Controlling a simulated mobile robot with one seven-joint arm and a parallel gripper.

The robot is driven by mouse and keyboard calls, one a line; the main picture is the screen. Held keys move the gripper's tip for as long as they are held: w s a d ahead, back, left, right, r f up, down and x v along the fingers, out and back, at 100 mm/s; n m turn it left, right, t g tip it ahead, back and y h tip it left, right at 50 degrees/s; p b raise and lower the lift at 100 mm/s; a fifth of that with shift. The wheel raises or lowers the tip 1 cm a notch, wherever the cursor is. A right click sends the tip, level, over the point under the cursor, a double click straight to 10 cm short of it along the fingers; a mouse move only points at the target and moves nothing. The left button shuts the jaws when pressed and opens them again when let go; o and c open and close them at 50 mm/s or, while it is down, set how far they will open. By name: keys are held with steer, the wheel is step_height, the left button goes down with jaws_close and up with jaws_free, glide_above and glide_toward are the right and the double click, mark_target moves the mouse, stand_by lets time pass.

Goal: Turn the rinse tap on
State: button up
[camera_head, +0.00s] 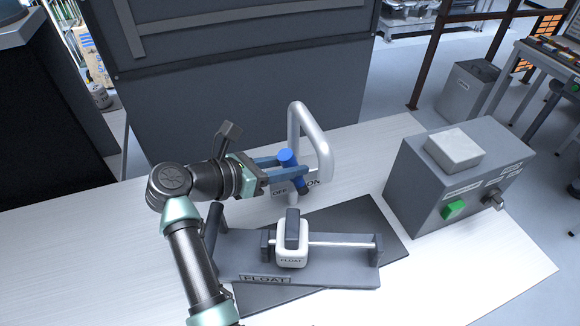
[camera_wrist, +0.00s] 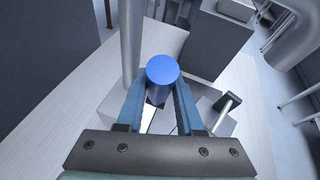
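The rinse tap is a grey curved spout (camera_head: 316,135) on a post at the back of the white bench. Its blue handle (camera_head: 286,156) is a short cylinder, above a grey plate lettered OFF (camera_head: 280,192) at left and ON at right. My gripper (camera_head: 283,170) reaches in from the left with one blue finger on each side of the handle. In the wrist view the handle's round blue end (camera_wrist: 163,69) fills the space between the fingertips, which seem to touch it. The fingers partly hide the handle and plate, so its exact setting is unclear.
A float fixture (camera_head: 330,270) with a white float block (camera_head: 291,253) on a rod stands in front of the tap. A grey control box (camera_head: 410,185) with a green button (camera_head: 453,210) is at right. A large dark cabinet (camera_head: 240,90) stands behind the bench.

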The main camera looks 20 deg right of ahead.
steer(key=o, duration=0.4)
steer(key=shift+o, duration=0.2)
steer(key=shift+r, duration=0.1)
